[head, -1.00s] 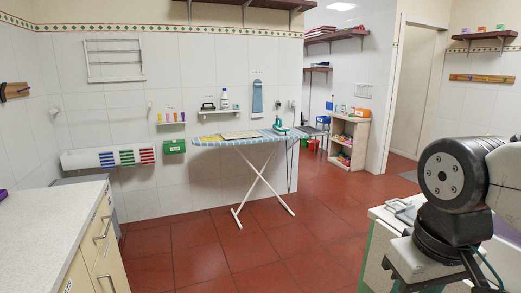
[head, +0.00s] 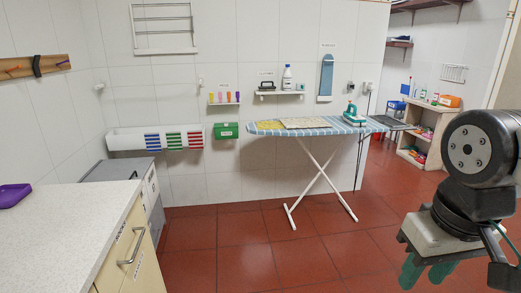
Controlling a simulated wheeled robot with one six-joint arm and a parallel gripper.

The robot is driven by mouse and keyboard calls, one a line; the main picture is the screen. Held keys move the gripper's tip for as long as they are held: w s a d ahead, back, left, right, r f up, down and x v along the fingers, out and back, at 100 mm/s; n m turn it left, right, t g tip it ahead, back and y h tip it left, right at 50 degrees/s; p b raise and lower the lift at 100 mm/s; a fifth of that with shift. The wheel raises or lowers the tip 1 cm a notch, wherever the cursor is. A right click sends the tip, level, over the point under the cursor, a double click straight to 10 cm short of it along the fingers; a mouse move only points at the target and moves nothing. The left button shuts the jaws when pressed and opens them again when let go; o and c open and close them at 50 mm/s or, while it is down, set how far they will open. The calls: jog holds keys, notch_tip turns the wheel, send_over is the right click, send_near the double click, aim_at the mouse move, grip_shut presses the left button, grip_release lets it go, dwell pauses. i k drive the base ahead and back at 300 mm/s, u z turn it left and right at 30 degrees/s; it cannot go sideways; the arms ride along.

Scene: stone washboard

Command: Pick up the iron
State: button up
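A teal-green iron (head: 352,112) stands near the right end of the ironing board (head: 262,130), which has a blue-and-white cover and white crossed legs. A second, dark iron-like object (head: 267,85) sits on a small white wall shelf above the board. Black and grey links of my arm fill the right edge of the head view, well in front of the board. Nothing of mine touches the iron.
A counter (head: 60,225) with drawers stands at the left, a purple tray (head: 10,195) on it. A green box (head: 226,131) hangs on the wall. A shelf unit (head: 425,140) stands at the back right. Red tiled floor (head: 235,250) before the board is clear.

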aim_at(350, 118)
jog(key=i, duration=1.9)
jog(key=z, duration=0.6)
jog(key=i, duration=2.2)
jog(key=z, duration=0.5)
